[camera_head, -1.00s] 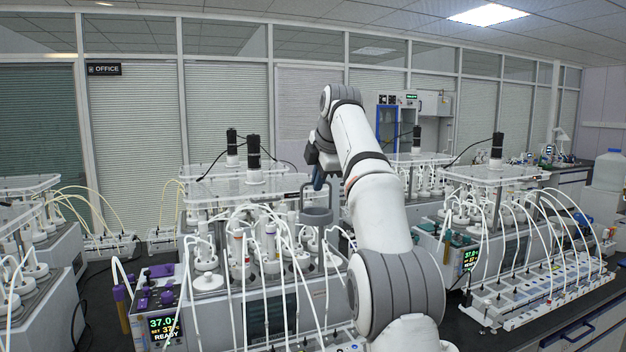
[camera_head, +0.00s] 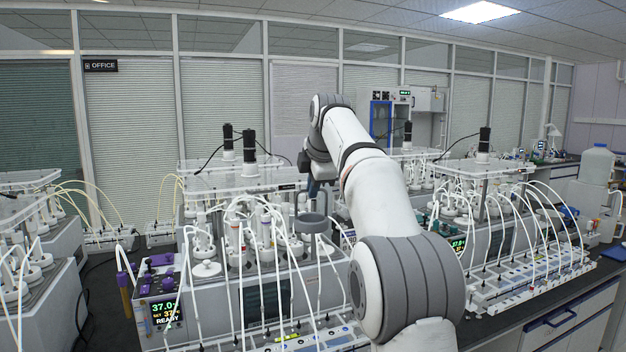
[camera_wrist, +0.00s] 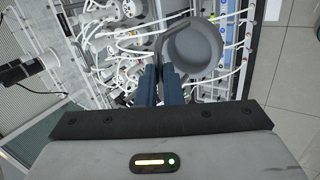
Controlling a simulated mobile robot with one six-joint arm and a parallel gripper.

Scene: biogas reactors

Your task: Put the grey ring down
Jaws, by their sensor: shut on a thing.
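The grey ring (camera_head: 311,224) hangs from my gripper (camera_head: 314,187), in front of the middle reactor. In the wrist view the ring (camera_wrist: 191,50) is a round grey band with an upright stem on its left side. The blue fingers of my gripper (camera_wrist: 160,84) are shut at this stem. The ring is above the white tubes and vessels of the reactor, and I cannot tell how far above. My arm hides part of the bench behind it.
The middle reactor (camera_head: 200,283) has many looping white tubes close to the ring. Another reactor (camera_head: 480,240) stands to the right and one (camera_head: 40,255) to the left. A black stirrer motor (camera_head: 249,146) rises behind the ring. Floor (camera_wrist: 285,75) shows at right in the wrist view.

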